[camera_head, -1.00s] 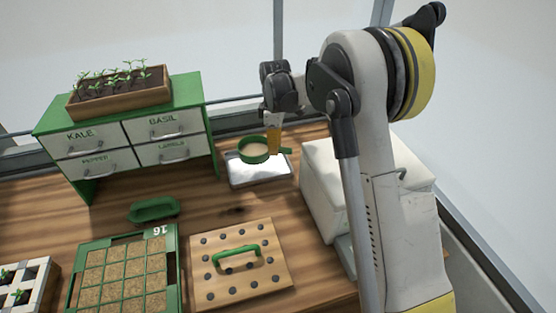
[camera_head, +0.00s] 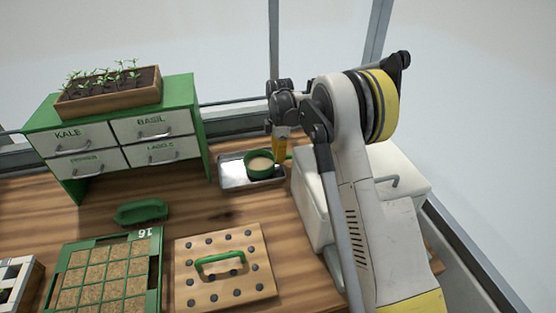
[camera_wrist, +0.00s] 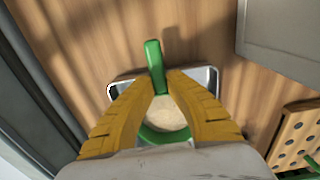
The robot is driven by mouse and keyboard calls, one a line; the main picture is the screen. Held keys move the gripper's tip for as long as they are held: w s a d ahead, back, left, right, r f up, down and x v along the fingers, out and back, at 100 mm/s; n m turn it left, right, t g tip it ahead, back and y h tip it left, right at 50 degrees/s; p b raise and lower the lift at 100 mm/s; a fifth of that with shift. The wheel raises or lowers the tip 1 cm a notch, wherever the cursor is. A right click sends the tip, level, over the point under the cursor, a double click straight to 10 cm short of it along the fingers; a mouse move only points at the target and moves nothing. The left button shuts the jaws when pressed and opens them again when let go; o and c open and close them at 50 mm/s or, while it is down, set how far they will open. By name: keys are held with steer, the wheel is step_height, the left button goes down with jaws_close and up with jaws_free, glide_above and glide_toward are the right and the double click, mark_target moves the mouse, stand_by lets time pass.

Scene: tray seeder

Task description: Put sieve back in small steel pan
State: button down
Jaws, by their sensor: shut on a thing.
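The sieve (camera_head: 260,165) is a round green-rimmed bowl with a pale mesh and a green handle. It shows over the right part of the small steel pan (camera_head: 232,172), a shallow bright tray. My gripper (camera_head: 280,153) points down at the sieve's right side. In the wrist view my gripper (camera_wrist: 159,80) has its two yellow fingers shut on the sieve's handle (camera_wrist: 154,62). The sieve's mesh (camera_wrist: 165,113) lies between the fingers, with the pan (camera_wrist: 207,78) behind it. Whether the sieve touches the pan floor I cannot tell.
A white box (camera_head: 318,205) stands close to the right of the pan. A green drawer cabinet (camera_head: 190,95) with a seedling box (camera_head: 110,95) stands at left. In front lie a pegged board (camera_head: 250,265), a green scoop-like piece (camera_head: 142,212) and a seed tray (camera_head: 152,275).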

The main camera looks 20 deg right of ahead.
steer(key=c, duration=1.5)
jaws_free()
steer(key=shift+f, duration=0.2)
steer(key=shift+r, duration=0.1)
steer(key=shift+r, duration=0.3)
step_height(320, 180, up, 13)
steer(key=p, duration=0.3)
steer(key=s+r+m+t, duration=0.3)
steer(key=s+r+m, duration=0.3)
steer(key=s+r, duration=0.55)
steer(key=s+f+m+t, duration=0.1)
steer(key=s+m, duration=0.3)
steer(key=s, duration=0.4)
steer(key=s+f+m+t, duration=0.1)
steer(key=s+m, duration=0.3)
steer(key=s, duration=0.5)
steer(key=s+m+t, duration=0.2)
steer(key=s+m, duration=0.2)
steer(key=s, duration=0.4)
steer(key=shift+s+a+f, duration=0.2)
steer(key=shift+a+f, duration=0.15)
steer(key=shift+f, duration=0.05)
